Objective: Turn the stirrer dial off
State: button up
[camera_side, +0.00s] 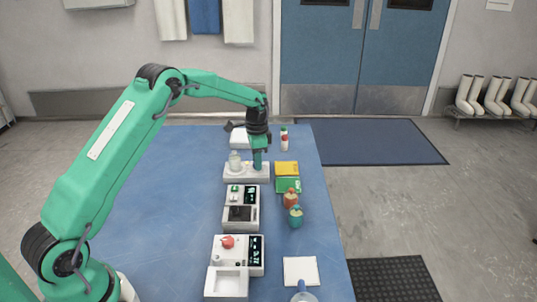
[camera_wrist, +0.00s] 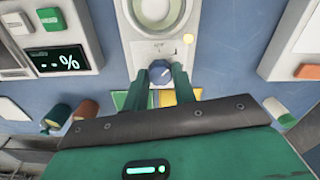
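The stirrer (camera_side: 250,177) is a white unit near the far middle of the blue table, with a glass beaker (camera_side: 235,157) on its left part. My gripper (camera_side: 257,166) points down over the stirrer's right part. In the wrist view my gripper's green fingers (camera_wrist: 163,76) stand on either side of the dial, very close to it. Whether both fingers press on it is not clear.
Yellow and green boxes (camera_side: 287,168) stand right of the stirrer. Red and teal jars (camera_side: 295,217) stand at the right. The table's left side (camera_side: 165,210) is mostly clear.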

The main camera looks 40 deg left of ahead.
jog(key=shift+c, duration=1.2)
jog(key=shift+n, duration=0.4)
jog(key=n, duration=0.4)
jog(key=shift+r, duration=0.1)
jog(key=shift+n, duration=2.2)
jog(key=o, duration=1)
jog(key=shift+r, duration=0.1)
jog(key=shift+r, duration=3.8)
